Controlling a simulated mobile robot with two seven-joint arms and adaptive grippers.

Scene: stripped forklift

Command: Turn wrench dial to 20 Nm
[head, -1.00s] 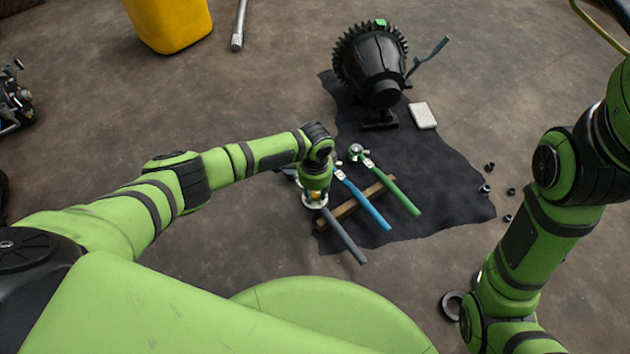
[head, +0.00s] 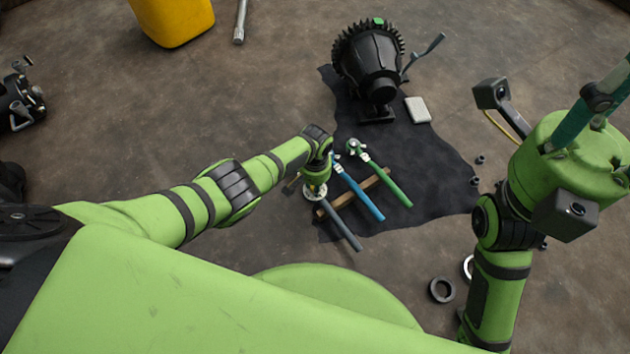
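Three wrenches lie side by side across a wooden strip (head: 328,209) on a dark cloth. The grey-handled wrench (head: 342,230) is leftmost, the blue-handled wrench (head: 362,198) is in the middle and the green-handled wrench (head: 390,184) is at the right. My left gripper (head: 316,190) points down over the head end of the grey wrench, covering it. Its fingers are hidden, so I cannot tell whether it touches or grips. No dial or scale can be read. My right gripper (head: 578,145) is raised close to the camera at the right, away from the wrenches, its fingers unclear.
A black geared motor housing (head: 368,65) and a pale box (head: 418,110) stand at the back of the cloth (head: 430,165). Small nuts (head: 477,170) and rings (head: 441,289) lie at the right. A yellow container (head: 172,20) stands at the far left.

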